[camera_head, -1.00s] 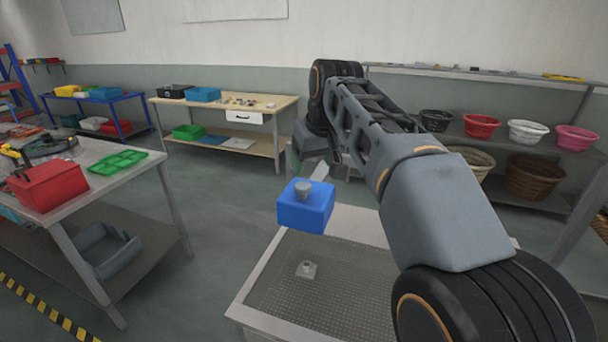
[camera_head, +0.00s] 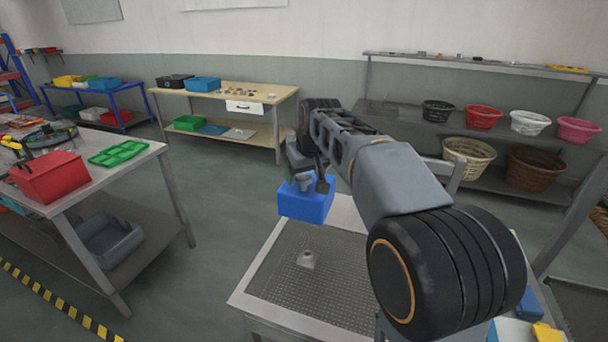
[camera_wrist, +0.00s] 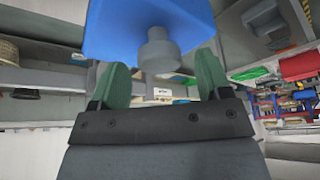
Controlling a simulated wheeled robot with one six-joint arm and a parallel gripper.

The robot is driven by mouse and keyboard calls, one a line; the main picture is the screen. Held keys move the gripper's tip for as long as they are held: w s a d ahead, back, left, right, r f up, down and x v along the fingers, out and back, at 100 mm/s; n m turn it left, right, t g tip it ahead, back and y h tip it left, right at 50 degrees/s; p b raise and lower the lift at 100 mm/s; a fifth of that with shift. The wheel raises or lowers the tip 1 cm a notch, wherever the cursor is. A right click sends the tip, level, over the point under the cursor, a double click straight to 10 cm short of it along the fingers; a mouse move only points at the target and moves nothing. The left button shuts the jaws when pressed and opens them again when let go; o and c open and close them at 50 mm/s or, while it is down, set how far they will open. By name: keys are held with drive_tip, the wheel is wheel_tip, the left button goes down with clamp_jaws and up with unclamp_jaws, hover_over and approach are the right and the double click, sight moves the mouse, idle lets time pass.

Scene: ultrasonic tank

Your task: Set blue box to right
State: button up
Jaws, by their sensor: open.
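The blue box (camera_head: 307,204) has a grey round knob (camera_head: 303,184) on its top face. In the head view it is at the far left corner of the metal tank with a mesh surface (camera_head: 335,285); I cannot tell what supports it. My gripper (camera_head: 312,184) is at the knob, partly covering it. In the wrist view, my gripper (camera_wrist: 158,65) has its two green fingers apart, with the knob (camera_wrist: 158,52) between the tips and a gap on each side. The blue box (camera_wrist: 140,22) fills the top of that view.
A small grey fitting (camera_head: 307,258) sits on the mesh. A workbench at left holds a red box (camera_head: 48,177) and a green tray (camera_head: 118,152). Shelving at right holds several baskets, one red (camera_head: 484,117). A blue piece (camera_head: 530,303) and a yellow piece (camera_head: 547,333) lie at lower right.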

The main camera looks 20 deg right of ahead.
drive_tip(key=shift+w+f, duration=0.2)
drive_tip(key=shift+f, duration=0.35)
drive_tip(key=c, duration=1.2)
drive_tip(key=shift+c, duration=0.4)
